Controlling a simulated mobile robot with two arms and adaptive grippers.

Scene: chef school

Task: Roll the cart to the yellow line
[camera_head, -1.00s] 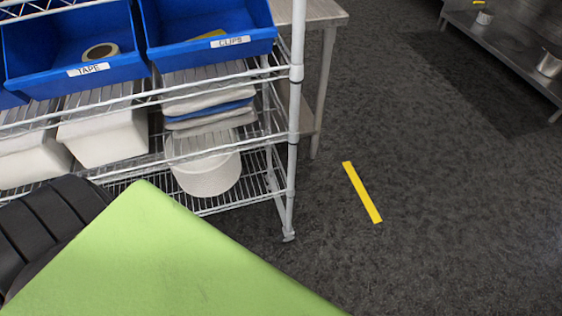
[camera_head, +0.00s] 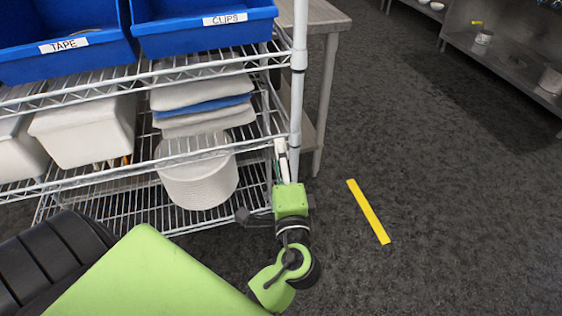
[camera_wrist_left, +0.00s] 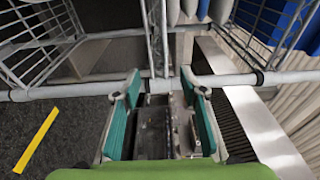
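The cart is a wire shelf rack with a pale corner post (camera_head: 297,85) at its right front, standing left of centre in the head view. My left gripper (camera_head: 281,148) is up against this post, partly hidden behind my own wrist. In the left wrist view my left gripper (camera_wrist_left: 160,82) has its two teal fingers apart. A cart rail crosses just at the fingertips, and I cannot tell if the post is between them. The yellow line (camera_head: 368,211) lies on the floor right of the cart, apart from it; it also shows in the left wrist view (camera_wrist_left: 36,139). My right gripper is not in view.
Blue bins marked TAPE (camera_head: 65,45) and CLIPS (camera_head: 205,22) sit on the cart, above folded cloths (camera_head: 203,105) and white tubs (camera_head: 85,132). A metal table (camera_head: 325,70) stands behind the cart. The dark floor around the yellow line is clear. A low steel shelf (camera_head: 510,70) is far right.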

